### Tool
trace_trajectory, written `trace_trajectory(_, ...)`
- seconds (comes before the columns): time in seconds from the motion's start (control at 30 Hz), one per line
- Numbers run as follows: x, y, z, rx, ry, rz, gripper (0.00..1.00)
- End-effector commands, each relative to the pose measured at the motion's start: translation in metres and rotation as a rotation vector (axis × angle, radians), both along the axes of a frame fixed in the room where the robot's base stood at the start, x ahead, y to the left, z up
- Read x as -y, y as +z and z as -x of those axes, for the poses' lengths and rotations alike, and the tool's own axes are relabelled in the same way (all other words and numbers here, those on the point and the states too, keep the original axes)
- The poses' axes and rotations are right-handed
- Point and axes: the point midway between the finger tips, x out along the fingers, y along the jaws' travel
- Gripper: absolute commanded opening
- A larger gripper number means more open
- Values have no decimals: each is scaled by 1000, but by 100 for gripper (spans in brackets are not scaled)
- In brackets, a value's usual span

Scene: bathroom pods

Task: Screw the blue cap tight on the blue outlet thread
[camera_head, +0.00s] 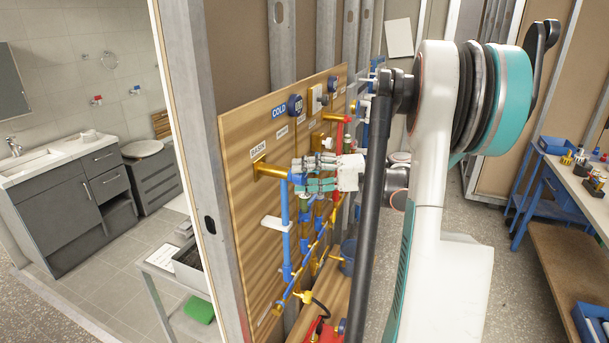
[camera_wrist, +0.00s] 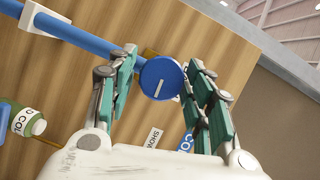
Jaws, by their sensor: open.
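In the wrist view the blue cap (camera_wrist: 160,78), round with a white line on its face, sits at the end of the blue pipe (camera_wrist: 85,38) in front of the wooden board. The cap hides whatever thread is behind it. My gripper (camera_wrist: 163,66) is open, with one teal-padded finger on each side of the cap. A gap shows on the left; on the right the finger is very close, and I cannot tell whether it touches. In the head view my gripper (camera_head: 304,174) is at the upper end of the vertical blue pipe (camera_head: 286,225), and the cap is not clearly distinguishable.
The wooden board (camera_head: 240,240) carries a brass fitting (camera_head: 270,170) beside the blue pipe, a white bracket (camera_head: 274,223), and red and yellow pipework close to my gripper. A metal stud (camera_head: 190,150) edges the board. A workbench (camera_head: 575,180) stands at the right.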

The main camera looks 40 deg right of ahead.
Motion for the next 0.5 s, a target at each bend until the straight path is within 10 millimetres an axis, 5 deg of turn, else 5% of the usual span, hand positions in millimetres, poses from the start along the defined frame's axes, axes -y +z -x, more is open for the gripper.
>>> trace_trajectory(0.5,-1,4,1,152,1,372,47)
